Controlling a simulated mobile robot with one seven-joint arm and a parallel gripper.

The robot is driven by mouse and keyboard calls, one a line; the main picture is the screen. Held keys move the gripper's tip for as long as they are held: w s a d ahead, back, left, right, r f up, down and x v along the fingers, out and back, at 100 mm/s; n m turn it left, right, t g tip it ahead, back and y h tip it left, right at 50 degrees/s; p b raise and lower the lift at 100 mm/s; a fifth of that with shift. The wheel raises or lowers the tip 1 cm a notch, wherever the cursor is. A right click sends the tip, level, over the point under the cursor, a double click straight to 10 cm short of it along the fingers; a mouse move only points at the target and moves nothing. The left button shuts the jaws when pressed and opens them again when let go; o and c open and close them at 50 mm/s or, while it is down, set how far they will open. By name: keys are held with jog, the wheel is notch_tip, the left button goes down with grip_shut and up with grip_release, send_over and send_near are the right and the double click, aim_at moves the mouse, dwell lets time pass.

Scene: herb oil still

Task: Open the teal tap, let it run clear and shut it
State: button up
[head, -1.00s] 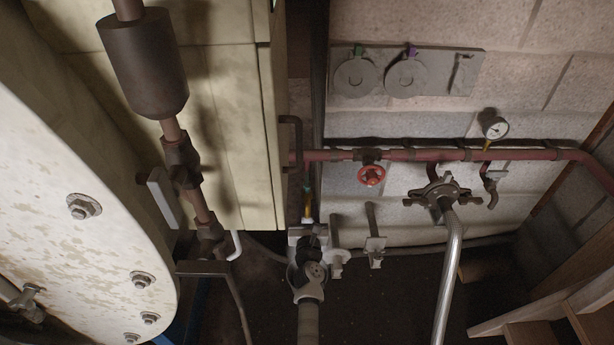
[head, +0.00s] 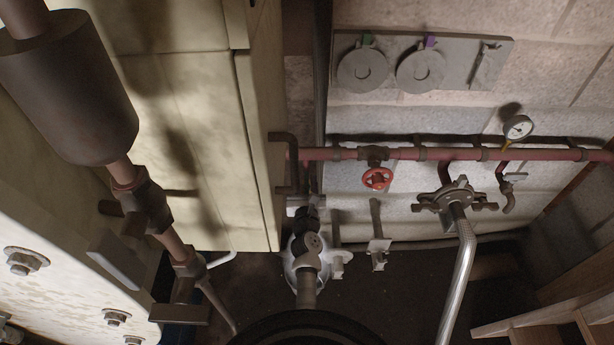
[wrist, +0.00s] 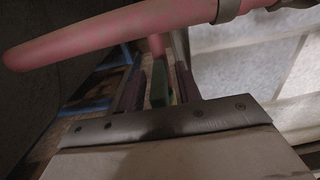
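The teal tap handle (wrist: 159,84) shows in the wrist view as a narrow upright teal piece between the two fingers of my gripper (wrist: 160,88). A thin gap shows beside it, so the fingers look open around it; whether they touch it is hard to tell. Behind it is a short pink-red pipe end. In the head view the handle is hidden behind my arm and the cream casing edge, below the left end of the red pipe (head: 335,154). The tap's outlet is not visible.
A red handwheel (head: 378,178), a grey hub valve (head: 458,195) and a pressure gauge (head: 517,127) sit along the pipe. A cream casing (head: 190,120) stands close on the left. A wall plate (head: 420,62) has green and purple marks. Wooden shelving (head: 545,315) is at lower right.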

jog(key=shift+w, duration=0.15)
grip_shut()
